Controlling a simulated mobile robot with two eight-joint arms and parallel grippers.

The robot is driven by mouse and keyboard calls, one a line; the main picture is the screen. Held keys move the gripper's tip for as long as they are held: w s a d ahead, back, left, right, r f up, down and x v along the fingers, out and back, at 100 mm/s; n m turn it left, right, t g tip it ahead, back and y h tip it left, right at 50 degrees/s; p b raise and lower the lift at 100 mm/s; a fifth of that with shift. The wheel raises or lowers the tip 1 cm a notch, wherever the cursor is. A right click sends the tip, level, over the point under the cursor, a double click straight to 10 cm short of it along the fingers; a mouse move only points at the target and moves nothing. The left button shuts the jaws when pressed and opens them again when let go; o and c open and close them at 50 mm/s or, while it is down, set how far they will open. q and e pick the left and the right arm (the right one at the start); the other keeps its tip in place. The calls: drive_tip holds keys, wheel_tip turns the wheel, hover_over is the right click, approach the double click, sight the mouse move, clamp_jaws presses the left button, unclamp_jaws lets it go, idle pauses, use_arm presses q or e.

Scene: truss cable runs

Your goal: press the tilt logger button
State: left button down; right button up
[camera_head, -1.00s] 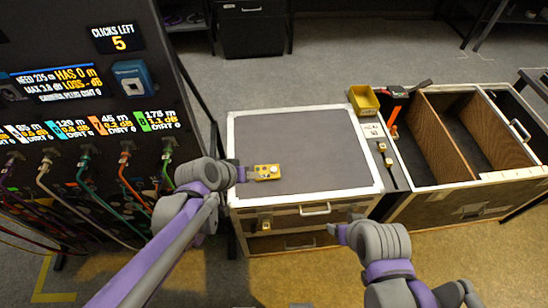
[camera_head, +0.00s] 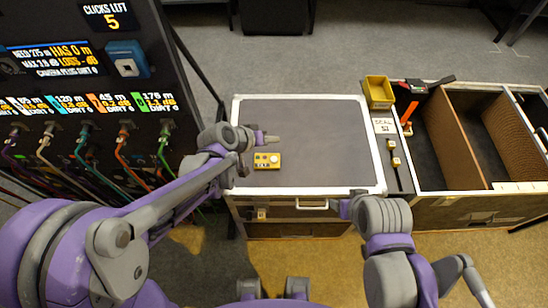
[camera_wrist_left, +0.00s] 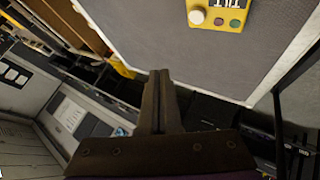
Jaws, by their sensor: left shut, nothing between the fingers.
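The tilt logger (camera_head: 267,160) is a small yellow box lying on the grey-topped case (camera_head: 310,130), near its left front corner. My left gripper (camera_head: 270,138) is shut and empty, just behind the logger in the head view. In the wrist view its closed fingers (camera_wrist_left: 160,76) are apart from the logger. My right gripper (camera_head: 342,207) is by the case's front right; its fingers are too small to read.
A dark panel with hanging coloured cables (camera_head: 90,150) stands at the left. At the right are a yellow bin (camera_head: 378,93), a strip with small yellow-topped parts (camera_head: 393,150) and an open divided crate (camera_head: 460,185). The rest of the case top is clear.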

use_arm(q)
drive_tip(key=b, duration=0.5)
hover_over(272, 163)
wheel_tip(272, 163, down, 8)
drive_tip(key=shift+f, duration=0.1)
drive_tip(key=shift+f+b, duration=0.3)
drive_tip(key=shift+b, duration=0.15)
use_arm(e)
wheel_tip(272, 163, down, 7)
drive_tip(key=s, duration=0.1)
drive_tip(key=shift+s, duration=0.4)
drive_tip(key=shift+f, duration=0.1)
idle(0.5)
use_arm(q)
drive_tip(key=shift+f+b, duration=0.35)
drive_tip(key=shift+f, duration=0.05)
use_arm(e)
drive_tip(key=shift+f, duration=0.4)
use_arm(q)
drive_tip(key=shift+f+b, duration=0.45)
drive_tip(key=shift+f, duration=0.05)
use_arm(e)
drive_tip(key=shift+s+f, duration=0.1)
drive_tip(key=shift+f, duration=0.3)
use_arm(q)
drive_tip(key=shift+r, duration=0.1)
drive_tip(key=shift+r+p, duration=0.65)
drive_tip(key=shift+r, duration=0.2)
use_arm(e)
drive_tip(key=shift+r, duration=0.65)
